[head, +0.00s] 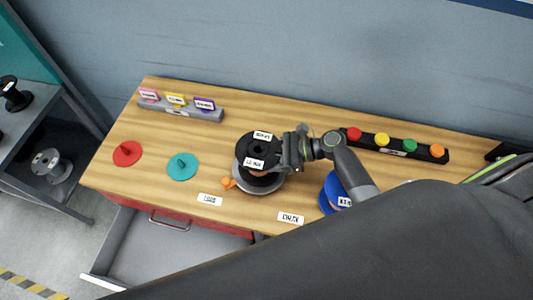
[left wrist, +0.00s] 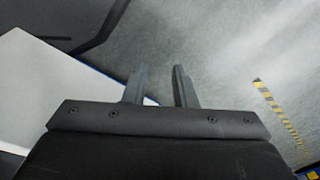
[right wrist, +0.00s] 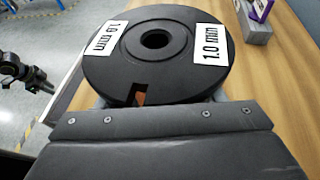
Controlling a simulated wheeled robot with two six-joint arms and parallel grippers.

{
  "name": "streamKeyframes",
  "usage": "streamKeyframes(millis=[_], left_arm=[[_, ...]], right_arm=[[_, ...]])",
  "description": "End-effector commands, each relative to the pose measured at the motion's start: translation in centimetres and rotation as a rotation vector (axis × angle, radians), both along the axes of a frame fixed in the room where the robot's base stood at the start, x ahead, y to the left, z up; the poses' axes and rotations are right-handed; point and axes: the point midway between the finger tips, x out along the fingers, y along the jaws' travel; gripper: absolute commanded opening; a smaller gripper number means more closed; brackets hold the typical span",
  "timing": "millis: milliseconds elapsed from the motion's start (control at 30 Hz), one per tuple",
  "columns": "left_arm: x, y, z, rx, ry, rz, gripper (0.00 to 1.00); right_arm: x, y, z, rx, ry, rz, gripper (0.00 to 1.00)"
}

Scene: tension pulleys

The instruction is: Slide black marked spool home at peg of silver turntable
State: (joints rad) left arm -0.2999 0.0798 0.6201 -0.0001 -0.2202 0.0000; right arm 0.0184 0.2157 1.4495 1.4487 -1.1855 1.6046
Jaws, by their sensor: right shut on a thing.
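The black spool (head: 257,147), with white labels on its top flange, stands over the silver turntable (head: 262,190), whose rim shows below it. I cannot tell whether the spool rests fully on the turntable. The peg is hidden by the spool. My right gripper (head: 284,158) is shut on the black spool from its right side. In the right wrist view the spool (right wrist: 183,65) shows its centre hole and "1.0 mm" labels; the fingertips are mostly hidden beneath its flange. My left gripper (left wrist: 162,85) is open and empty, away from the table, over grey floor.
A red disc (head: 127,153) and a teal disc (head: 181,167) lie left on the table. An orange piece (head: 228,183) sits at the turntable's edge. A labelled blue disc (head: 331,190) is at right. A coloured-knob rack (head: 396,148) and tag holder (head: 180,112) stand behind. A drawer (head: 165,255) is open.

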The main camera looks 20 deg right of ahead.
Motion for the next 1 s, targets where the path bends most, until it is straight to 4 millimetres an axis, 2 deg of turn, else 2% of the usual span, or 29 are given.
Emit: streamKeyframes(millis=[700, 733, 900, 1000], left_arm=[[0.00, 0.01, -0.29, 0.000, 0.000, 0.000, 0.25], [0.00, 0.01, -0.29, 0.000, 0.000, 0.000, 0.25], [0.00, 0.01, -0.29, 0.000, 0.000, 0.000, 0.25], [0.00, 0.01, -0.29, 0.000, 0.000, 0.000, 0.25]], right_arm=[[0.03, 0.04, -0.47, 0.001, -0.003, 0.001, 0.18], [0.03, 0.04, -0.48, 0.001, -0.003, 0.001, 0.63], [0.01, 0.02, -0.51, 0.001, -0.001, 0.000, 0.85], [0.01, 0.02, -0.52, 0.001, -0.001, 0.000, 0.87]])
